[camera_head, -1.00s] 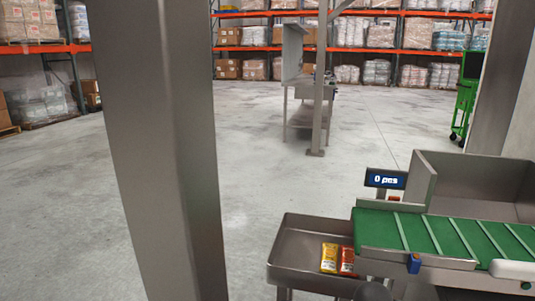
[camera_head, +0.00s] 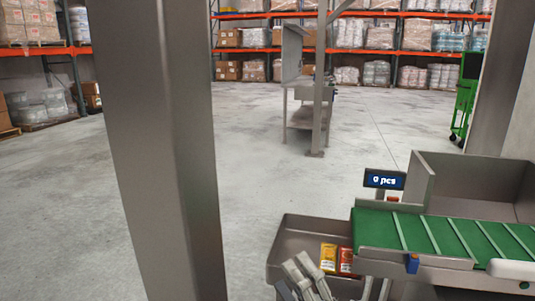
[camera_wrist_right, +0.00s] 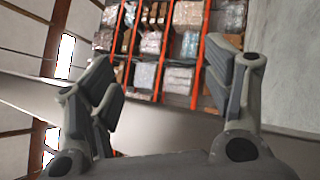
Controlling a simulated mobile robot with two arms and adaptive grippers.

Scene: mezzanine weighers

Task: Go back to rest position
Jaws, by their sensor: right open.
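My right gripper (camera_head: 312,272) shows at the bottom of the head view, in front of the metal tray (camera_head: 290,236). In the right wrist view its two fingers (camera_wrist_right: 165,95) stand wide apart with nothing between them. A yellow packet (camera_head: 328,256) and a red-orange packet (camera_head: 346,260) lie side by side in the tray, just behind the gripper in the picture. My left gripper is in neither view.
A green belt conveyor (camera_head: 430,233) with a display (camera_head: 384,180) stands at the right. A thick grey post (camera_head: 160,150) rises at the left. A metal stand (camera_head: 308,110) stands further back. Open floor (camera_head: 270,170) lies between; loaded racks (camera_head: 340,45) line the back.

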